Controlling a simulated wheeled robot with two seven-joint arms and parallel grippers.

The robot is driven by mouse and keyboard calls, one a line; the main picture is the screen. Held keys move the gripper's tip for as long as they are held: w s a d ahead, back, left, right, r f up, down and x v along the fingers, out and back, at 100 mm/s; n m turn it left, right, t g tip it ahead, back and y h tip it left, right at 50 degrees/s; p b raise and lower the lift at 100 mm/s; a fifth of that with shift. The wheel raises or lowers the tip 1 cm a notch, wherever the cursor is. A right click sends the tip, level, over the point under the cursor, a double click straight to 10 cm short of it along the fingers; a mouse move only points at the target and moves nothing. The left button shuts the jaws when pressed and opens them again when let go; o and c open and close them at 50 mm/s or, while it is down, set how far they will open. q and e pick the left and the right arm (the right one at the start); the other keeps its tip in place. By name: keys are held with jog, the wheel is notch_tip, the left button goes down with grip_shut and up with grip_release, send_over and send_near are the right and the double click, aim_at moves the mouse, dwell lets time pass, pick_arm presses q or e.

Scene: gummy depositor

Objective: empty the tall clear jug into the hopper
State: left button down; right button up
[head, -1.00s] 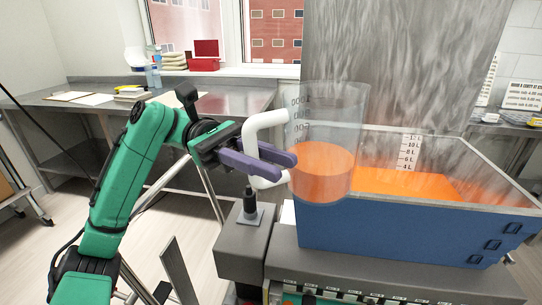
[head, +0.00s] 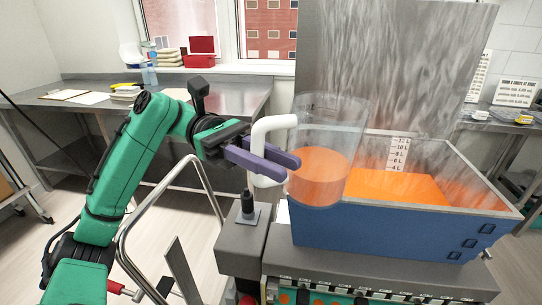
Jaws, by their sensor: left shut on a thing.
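A tall clear jug (head: 325,130) with a white handle (head: 262,131) is in the head view, tilted slightly to the right. Orange liquid (head: 318,178) fills roughly its lower half. My left gripper (head: 292,160) has purple fingers and is shut on the handle. It holds the jug at the left end of the hopper (head: 380,232), with the jug's lower part in front of the hopper's left wall. The hopper is a blue-sided box with a metal rim and orange liquid (head: 395,185) inside. My right gripper is not in view.
A black-knobbed lever (head: 248,205) stands on a grey block left of the hopper. A scale (head: 398,155) marks the hopper's back wall, below a tall metal panel (head: 390,65).

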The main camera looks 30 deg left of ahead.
aim_at(295, 132)
pick_arm(q)
jog(key=shift+w+d+r+n+y+p, duration=0.25)
jog(key=shift+r+p, duration=0.25)
jog(key=shift+p, duration=0.5)
jog(key=shift+w+d+r+n+y+p, duration=0.15)
jog(key=shift+w+r+n+p, duration=0.3)
jog(key=shift+p, duration=0.6)
jog(key=shift+w+d+r+n+y+p, duration=0.1)
jog(key=shift+d+r+n+p, duration=0.15)
jog(key=shift+r+p, duration=0.55)
jog(key=shift+f, duration=0.4)
jog(key=shift+r+p, duration=0.25)
jog(key=shift+p, duration=0.35)
jog(key=shift+w+d+r+n+p, duration=0.1)
jog(key=shift+w+r+n+p, duration=0.15)
jog(key=shift+n+p, duration=0.6)
jog(key=shift+w+d+r+n+p, duration=0.1)
jog(key=shift+r+n+p, duration=0.1)
jog(key=shift+p, duration=1.25)
jog(key=shift+f, duration=0.15)
